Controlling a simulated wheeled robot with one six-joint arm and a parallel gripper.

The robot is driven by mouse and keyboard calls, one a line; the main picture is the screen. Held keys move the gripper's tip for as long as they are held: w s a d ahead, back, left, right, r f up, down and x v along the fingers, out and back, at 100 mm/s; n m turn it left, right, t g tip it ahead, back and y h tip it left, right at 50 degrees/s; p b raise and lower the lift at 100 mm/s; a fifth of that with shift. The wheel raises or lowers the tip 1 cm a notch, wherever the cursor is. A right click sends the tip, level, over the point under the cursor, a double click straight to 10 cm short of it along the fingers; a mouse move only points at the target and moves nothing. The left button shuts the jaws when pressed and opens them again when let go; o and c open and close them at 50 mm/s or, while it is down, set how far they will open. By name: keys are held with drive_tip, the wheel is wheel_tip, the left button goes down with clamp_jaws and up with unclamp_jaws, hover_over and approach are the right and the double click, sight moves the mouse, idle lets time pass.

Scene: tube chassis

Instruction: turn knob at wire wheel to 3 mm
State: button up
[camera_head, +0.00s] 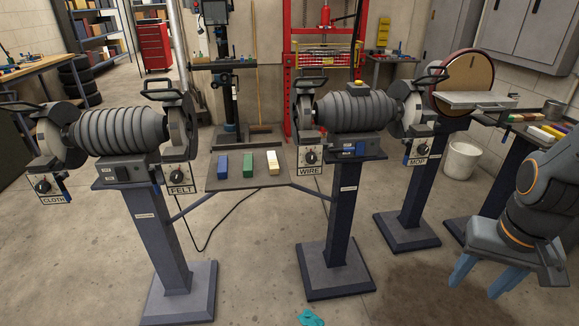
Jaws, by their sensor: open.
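The knob (310,157) at the wire wheel is a small dark dial on a white plate, above the WIRE label (310,171). The plate hangs under the wire wheel's guard (304,108), at the left end of the middle grinder. The dial's scale and pointer setting are too small to read. My gripper (483,277) is at the lower right, its two blue-grey fingers pointing down and spread apart with nothing between them. It is well to the right of the knob and nearer the camera, touching nothing that I can see.
Similar knobs sit at CLOTH (43,186), FELT (178,177) and MOP (418,149). A shelf (225,178) with colored bars joins two pedestals. The mop pedestal (412,200) stands between my gripper and the wire knob. A teal rag (311,318) lies on the floor, otherwise clear in front.

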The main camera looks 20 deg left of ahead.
drive_tip(key=w+a+f+t+y+b, duration=0.1)
drive_tip(key=w+a+f+t+b, duration=0.15)
drive_tip(key=w+a, duration=0.4)
drive_tip(key=w+a+f+t+b, duration=0.1)
drive_tip(key=w+a+f+t, duration=0.2)
drive_tip(key=w, duration=0.6)
drive_tip(key=t+y+b, duration=0.6)
drive_tip(key=t+y, duration=0.2)
approach(313, 159)
drive_tip(key=shift+m, duration=0.3)
drive_tip(key=p+x, duration=0.1)
drive_tip(key=x, duration=0.7)
drive_tip(key=shift+w, duration=0.1)
drive_tip(key=c, duration=1.1)
